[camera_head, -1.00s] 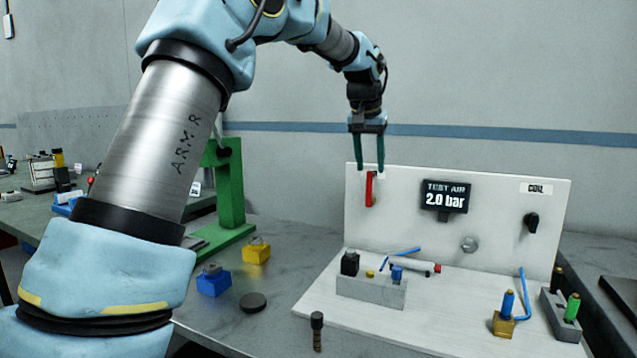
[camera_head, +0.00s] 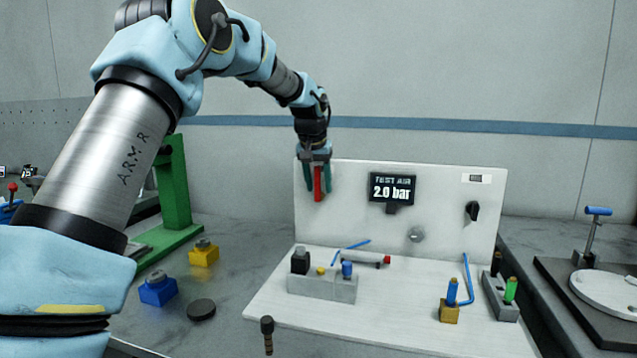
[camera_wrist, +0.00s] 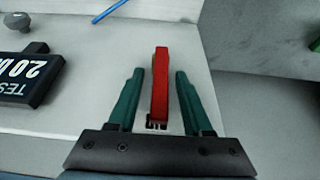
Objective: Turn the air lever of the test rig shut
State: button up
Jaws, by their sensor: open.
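The red air lever (camera_head: 318,184) stands upright on the white back panel of the test rig (camera_head: 450,235), near its upper left corner. In the wrist view the red lever (camera_wrist: 160,85) lies between the two green fingers with a gap on each side. My gripper (camera_head: 318,188) is open and points down, with one finger on either side of the lever. In the wrist view my gripper (camera_wrist: 157,78) shows no finger touching the lever. The display (camera_head: 392,188) on the panel reads 2.0 bar. The lever's pivot is not clearly seen.
A black knob (camera_head: 472,211) and a round metal fitting (camera_head: 416,234) are on the panel. A grey block (camera_head: 322,285) with small parts sits on the rig's base. A green stand (camera_head: 174,190) is at left.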

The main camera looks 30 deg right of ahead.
grip_shut()
dwell(0.4)
dwell(1.1)
